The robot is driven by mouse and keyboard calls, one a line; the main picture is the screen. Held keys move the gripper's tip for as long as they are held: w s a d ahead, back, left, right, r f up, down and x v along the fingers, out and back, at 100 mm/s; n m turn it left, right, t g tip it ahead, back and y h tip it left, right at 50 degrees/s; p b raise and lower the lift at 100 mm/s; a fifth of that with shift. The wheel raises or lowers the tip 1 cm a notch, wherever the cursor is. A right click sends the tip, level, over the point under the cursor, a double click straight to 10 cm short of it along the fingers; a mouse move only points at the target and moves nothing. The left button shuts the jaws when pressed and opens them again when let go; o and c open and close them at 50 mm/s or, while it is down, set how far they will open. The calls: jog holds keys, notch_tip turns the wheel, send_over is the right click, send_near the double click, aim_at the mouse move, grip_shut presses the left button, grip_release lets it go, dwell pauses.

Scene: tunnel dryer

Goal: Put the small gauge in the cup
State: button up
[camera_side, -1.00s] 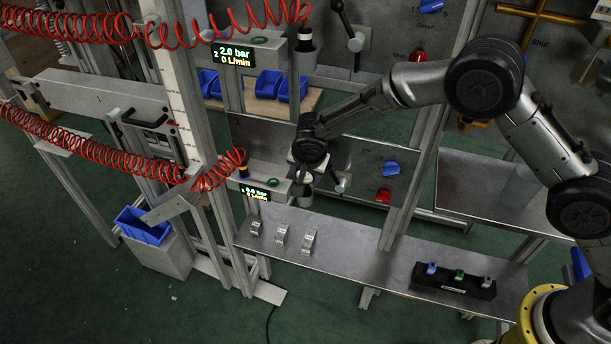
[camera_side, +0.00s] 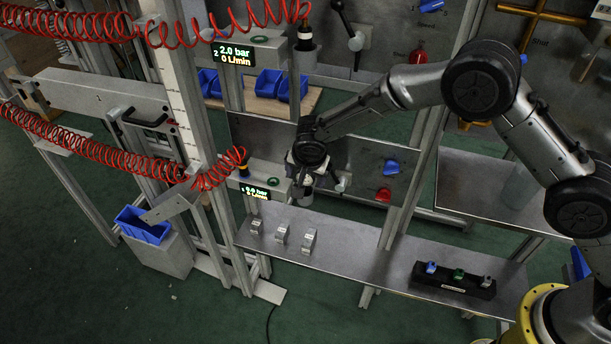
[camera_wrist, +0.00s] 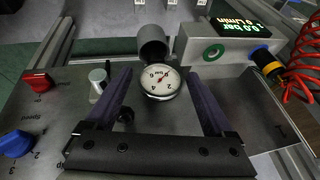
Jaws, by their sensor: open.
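The small gauge (camera_wrist: 160,82) is round, with a white dial and a metal rim. In the wrist view it lies between the two fingers of my gripper (camera_wrist: 158,88), with a gap on each side. The fingers are open. The grey cup (camera_wrist: 153,42) is an open cylinder beside the display block, just beyond the gauge. The gauge overlaps its near edge in this view; I cannot tell whether they touch. In the side view my gripper (camera_side: 306,176) is above the cup (camera_side: 303,196), hiding most of the gauge.
The display block (camera_wrist: 228,42) has a green ring and a red hose beside it. A blue knob (camera_wrist: 16,144) and a red knob (camera_wrist: 38,83) are on the panel. Several small blocks (camera_side: 282,235) stand on the shelf (camera_side: 345,255) below, next to a black holder (camera_side: 454,281).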

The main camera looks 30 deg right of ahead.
jog(key=v, duration=1.2)
jog(key=s+d+r+n, duration=0.4)
jog(key=s+d+r, duration=1.05)
jog(key=d, duration=0.35)
jog(key=s+d+n+y, duration=0.1)
jog(key=s+d+n, duration=0.1)
jog(key=s, duration=0.7)
jog(key=s+d+n+t, duration=0.1)
jog(key=s+d+n, duration=0.2)
jog(key=s, duration=0.7)
jog(key=shift+d+f+y, duration=0.4)
jog(key=shift+d+f, duration=0.05)
jog(key=shift+d, duration=0.15)
